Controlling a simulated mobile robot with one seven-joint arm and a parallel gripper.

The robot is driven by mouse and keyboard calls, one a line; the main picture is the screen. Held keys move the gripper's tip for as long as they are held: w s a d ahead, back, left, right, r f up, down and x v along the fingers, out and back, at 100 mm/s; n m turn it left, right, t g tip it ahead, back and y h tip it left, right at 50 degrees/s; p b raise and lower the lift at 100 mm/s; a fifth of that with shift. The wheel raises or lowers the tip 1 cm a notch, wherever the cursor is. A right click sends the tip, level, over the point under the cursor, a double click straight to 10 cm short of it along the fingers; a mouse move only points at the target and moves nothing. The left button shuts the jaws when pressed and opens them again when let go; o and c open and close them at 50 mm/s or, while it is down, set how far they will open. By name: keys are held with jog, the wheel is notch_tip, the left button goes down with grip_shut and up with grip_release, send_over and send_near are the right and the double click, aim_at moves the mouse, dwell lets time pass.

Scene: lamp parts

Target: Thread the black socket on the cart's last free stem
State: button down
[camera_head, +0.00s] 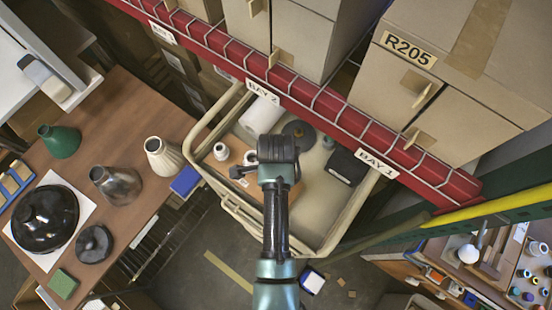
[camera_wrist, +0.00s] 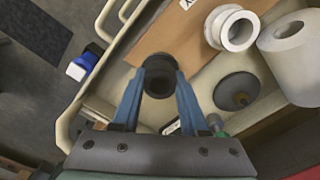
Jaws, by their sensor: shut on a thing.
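My gripper (camera_wrist: 160,68) has its two blue fingers shut on the black socket (camera_wrist: 159,84), a short dark ring with an open bore. It holds the socket over the cart (camera_head: 228,187), above a brown board (camera_wrist: 178,38). The base also shows in the head view (camera_head: 298,134). A white flanged socket (camera_wrist: 232,29) sits on the board, and I cannot tell what is under it.
A white roll (camera_head: 262,112) lies on the cart near the base. A black box (camera_head: 345,166) stands at the cart's right side. The red shelf beam (camera_head: 325,104) runs along the back. The brown table (camera_head: 143,119) with lamp shades stands at left.

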jog(key=shift+f+b, duration=0.5)
jog(key=shift+f, duration=0.7)
dwell(1.1)
jog(key=c, duration=0.9)
grip_release()
jog(key=shift+c, duration=0.2)
grip_shut()
jog(key=shift+s+f, duration=0.2)
jog(key=shift+s, duration=0.05)
